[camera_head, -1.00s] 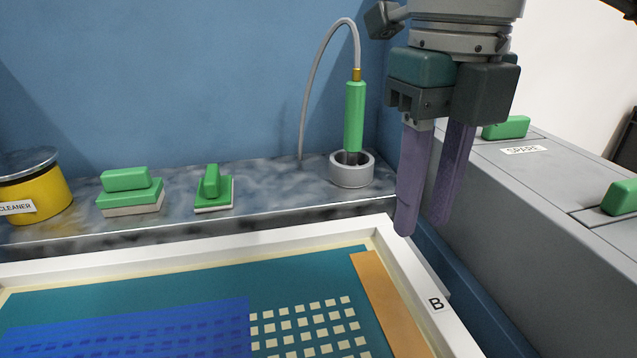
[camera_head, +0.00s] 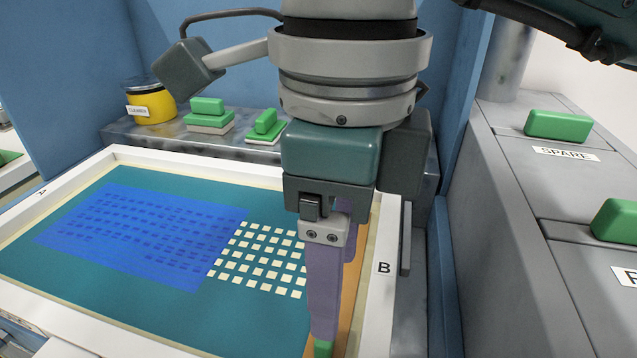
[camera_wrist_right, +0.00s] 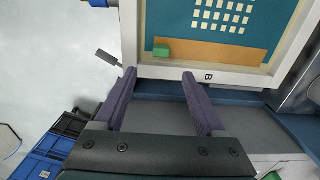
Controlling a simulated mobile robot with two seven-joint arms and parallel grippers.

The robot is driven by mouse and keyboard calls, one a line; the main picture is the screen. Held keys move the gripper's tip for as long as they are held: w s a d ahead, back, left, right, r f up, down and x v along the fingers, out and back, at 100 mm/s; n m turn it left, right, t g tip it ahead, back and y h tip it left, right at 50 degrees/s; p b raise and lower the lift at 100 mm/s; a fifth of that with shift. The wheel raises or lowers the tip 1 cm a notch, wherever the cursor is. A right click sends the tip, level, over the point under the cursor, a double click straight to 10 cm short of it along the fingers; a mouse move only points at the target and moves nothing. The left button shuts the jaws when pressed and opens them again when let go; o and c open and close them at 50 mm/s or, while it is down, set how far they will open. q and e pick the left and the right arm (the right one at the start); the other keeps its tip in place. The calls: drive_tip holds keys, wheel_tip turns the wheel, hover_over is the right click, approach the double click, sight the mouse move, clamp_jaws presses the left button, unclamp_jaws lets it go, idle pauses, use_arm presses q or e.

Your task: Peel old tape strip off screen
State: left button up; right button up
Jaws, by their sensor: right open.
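The screen is a white frame (camera_head: 383,300) around teal mesh (camera_head: 150,300), also seen in the right wrist view (camera_wrist_right: 240,78). The old tape strip is tan (camera_head: 348,310) and lies along the screen's edge by the label B. My right gripper hides much of it in the head view. In the right wrist view the strip (camera_wrist_right: 220,53) lies flat, with a green tab (camera_wrist_right: 161,50) at its left end. My right gripper (camera_wrist_right: 159,75) is open and empty, its purple fingers pointing towards that end. In the head view it (camera_head: 336,300) hangs over the strip. My left gripper is not in view.
A blue film (camera_head: 130,230) covers part of the mesh beside pale squares. Green-handled blocks (camera_head: 208,115) and a yellow cleaner tub (camera_head: 150,105) stand on the back ledge. Grey cabinets (camera_head: 530,230) with green handles flank the right side. Blue crates (camera_wrist_right: 40,155) show below left in the wrist view.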

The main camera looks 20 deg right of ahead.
sight(315, 348)
drive_tip(key=shift+f, duration=0.35)
drive_tip(key=f, duration=0.8)
drive_tip(key=shift+w+a, duration=0.25)
drive_tip(key=shift+f, duration=0.55)
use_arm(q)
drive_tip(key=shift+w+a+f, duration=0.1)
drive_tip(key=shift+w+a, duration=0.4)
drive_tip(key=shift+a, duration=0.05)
use_arm(e)
drive_tip(key=c, duration=0.7)
clamp_jaws()
drive_tip(key=shift+o, duration=0.3)
unclamp_jaws()
clamp_jaws()
